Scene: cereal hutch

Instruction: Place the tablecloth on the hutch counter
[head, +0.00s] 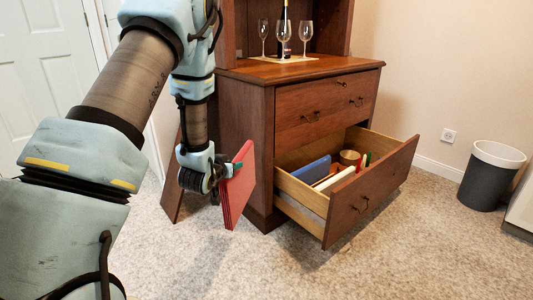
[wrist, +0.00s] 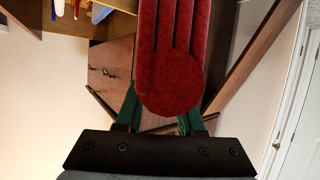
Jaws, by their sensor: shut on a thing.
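My gripper (wrist: 158,112) is shut on a red folded tablecloth (wrist: 173,80). In the head view the tablecloth (head: 237,187) hangs as a flat red slab at the gripper (head: 232,169), left of the hutch and above the carpet. The wrist view shows its stacked folds between the green fingertips. The wooden hutch has a counter (head: 262,72) on top of its drawers. The counter stands higher than the tablecloth and to its right.
On the counter, a bottle (head: 284,28) and several wine glasses (head: 263,33) stand on a light mat (head: 284,59). The lower drawer (head: 370,190) is pulled open, holding a blue item (head: 315,170) and others. A bin (head: 489,178) stands right. Carpet in front is clear.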

